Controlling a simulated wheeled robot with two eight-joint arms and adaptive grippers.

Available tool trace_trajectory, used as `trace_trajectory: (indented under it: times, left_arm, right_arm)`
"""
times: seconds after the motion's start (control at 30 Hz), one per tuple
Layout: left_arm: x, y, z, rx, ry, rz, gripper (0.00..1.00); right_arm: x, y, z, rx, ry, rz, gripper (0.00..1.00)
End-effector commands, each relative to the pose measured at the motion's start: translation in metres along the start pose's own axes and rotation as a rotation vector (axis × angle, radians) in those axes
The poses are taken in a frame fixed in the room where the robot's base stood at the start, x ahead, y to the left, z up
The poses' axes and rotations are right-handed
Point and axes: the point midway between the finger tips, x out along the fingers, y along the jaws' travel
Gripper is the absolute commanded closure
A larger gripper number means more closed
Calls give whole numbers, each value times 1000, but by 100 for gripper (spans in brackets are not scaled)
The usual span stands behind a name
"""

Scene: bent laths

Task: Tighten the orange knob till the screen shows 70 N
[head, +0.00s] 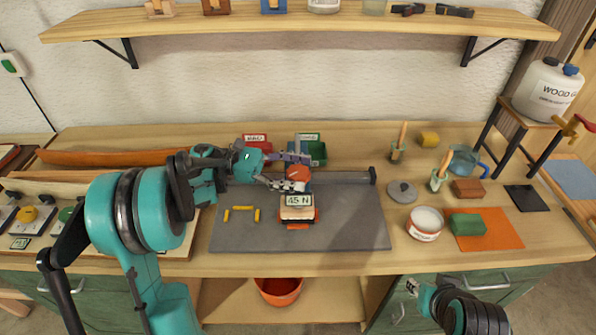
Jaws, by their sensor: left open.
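The orange knob (298,173) sits at the clamp on the grey bar (345,178), above the middle of the dark grey mat. The screen (297,201) just in front of it reads 45 N. My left gripper (301,172) reaches in from the left and is open, with one finger on the far side of the knob and one on the near side. I cannot tell whether the fingers touch it. My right gripper (411,288) is at the lower right, past the bench's front edge, far from the knob. Its jaws are too small to read.
The grey mat (350,230) holds several small yellow pieces (240,208). A red bin (255,140) and a green bin (317,152) stand behind the bar. A white tub (425,223), a green block (467,224) and brushes are to the right. Bent laths (110,157) lie left.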

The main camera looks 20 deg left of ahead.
Motion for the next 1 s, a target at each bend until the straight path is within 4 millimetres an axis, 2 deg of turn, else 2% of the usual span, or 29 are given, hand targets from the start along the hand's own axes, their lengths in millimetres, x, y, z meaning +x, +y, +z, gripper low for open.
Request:
trace_trajectory:
  times: [0.17,0.4,0.53,0.7,0.93,1.0]
  left_arm:
    - [0,0,21,0,0,0,31]
    - [0,0,69,0,0,0,31]
    - [0,0,88,0,0,-1,31]
    - [0,0,98,0,0,-1,31]
    - [0,0,99,0,0,-1,31]
    - [1,0,98,0,0,0,42]
  right_arm:
    - [0,0,0,0,0,0,68]
    - [0,0,0,0,0,0,68]
    - [0,0,0,0,0,0,68]
    - [0,0,0,0,0,0,68]
    - [0,0,0,0,0,0,68]
    - [0,0,0,0,0,0,68]
